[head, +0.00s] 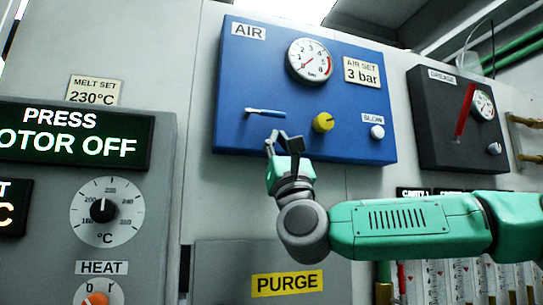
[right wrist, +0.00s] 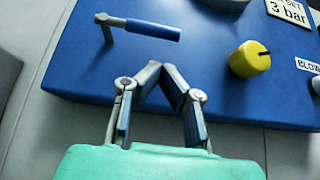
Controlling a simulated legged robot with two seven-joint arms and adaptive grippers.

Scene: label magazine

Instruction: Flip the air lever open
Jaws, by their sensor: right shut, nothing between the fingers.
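The air lever (head: 266,112) is a blue handle on the blue AIR panel (head: 240,75), lying nearly level. In the right wrist view the lever (right wrist: 150,29) has a grey pivot at its left end, and its handle points right. My right gripper (head: 279,137) is just below the lever in the head view, apart from it. In the right wrist view my right gripper (right wrist: 161,68) has its fingertips drawn together, with nothing between them, below the handle. My left gripper is not in view.
A yellow knob (head: 323,122) sits right of the lever, with a white BLOW button (head: 377,132) beyond it. A pressure gauge (head: 310,61) is above. A dark panel with a red lever (head: 465,109) stands to the right.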

